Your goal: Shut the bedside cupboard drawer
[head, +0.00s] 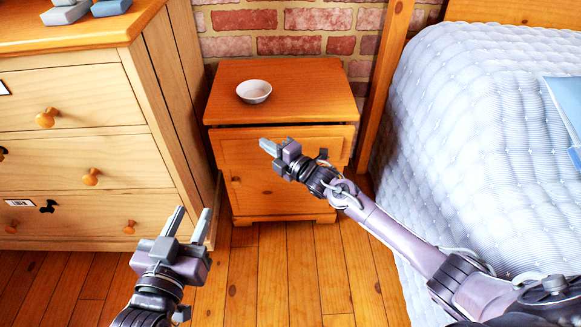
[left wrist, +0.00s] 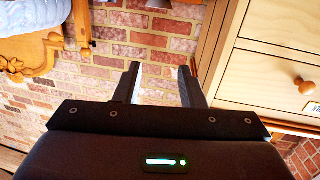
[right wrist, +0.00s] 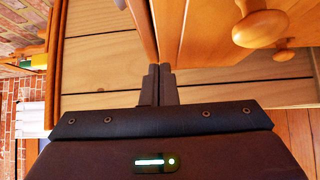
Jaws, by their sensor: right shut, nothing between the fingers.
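The orange wooden bedside cupboard (head: 300,85) stands against the brick wall. Its drawer front (head: 240,150) sits under the top, with a dark gap along its upper edge; it looks slightly ajar, though how far is hard to tell. My right gripper (head: 267,147) is shut and empty in front of the drawer, partly hiding it and its knob. In the right wrist view its closed fingertips (right wrist: 160,70) lie close to the orange wood; contact is unclear. Two round knobs (right wrist: 260,28) show there. My left gripper (head: 189,216) is open and empty, lower left of the cupboard.
A white bowl (head: 254,91) rests on the cupboard top. A pale chest of drawers (head: 85,150) stands close on the left. A bed with a quilted cover (head: 470,130) is on the right. The plank floor (head: 265,280) in front is clear.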

